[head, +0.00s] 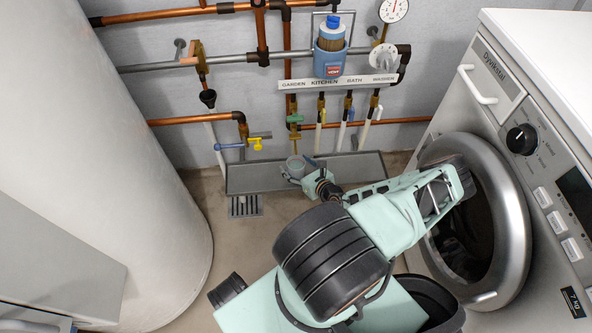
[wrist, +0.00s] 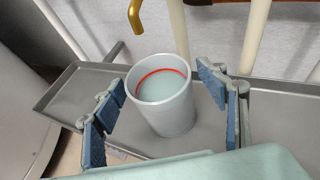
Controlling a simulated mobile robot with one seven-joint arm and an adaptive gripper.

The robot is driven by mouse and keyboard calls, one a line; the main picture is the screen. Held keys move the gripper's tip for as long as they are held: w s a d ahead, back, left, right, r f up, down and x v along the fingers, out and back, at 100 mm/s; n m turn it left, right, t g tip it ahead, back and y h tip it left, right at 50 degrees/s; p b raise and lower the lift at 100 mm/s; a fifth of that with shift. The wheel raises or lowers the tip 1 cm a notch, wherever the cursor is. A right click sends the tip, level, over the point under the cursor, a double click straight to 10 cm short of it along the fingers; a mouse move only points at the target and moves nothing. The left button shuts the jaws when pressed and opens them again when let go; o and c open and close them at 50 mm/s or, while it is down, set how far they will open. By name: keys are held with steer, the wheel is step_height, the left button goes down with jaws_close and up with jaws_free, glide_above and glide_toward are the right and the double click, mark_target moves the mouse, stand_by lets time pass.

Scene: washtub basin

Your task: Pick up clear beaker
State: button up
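My gripper (wrist: 168,88) is open, with one blue-padded finger on each side of the beaker and gaps visible between pads and wall. In the head view the beaker (head: 295,163) is small and partly hidden by my gripper (head: 299,173), which reaches over the front of the tray (head: 350,168).
Pipes and several hanging taps (head: 340,108) run along the wall just behind the beaker. A blue bottle (head: 330,50) sits above them. A large white cylinder (head: 110,120) stands left, and a washing machine (head: 510,140) stands right. A floor drain (head: 245,206) lies before the tray.

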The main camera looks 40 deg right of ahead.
steer(key=c, duration=1.4)
steer(key=shift+o, duration=0.2)
steer(key=shift+r, duration=0.25)
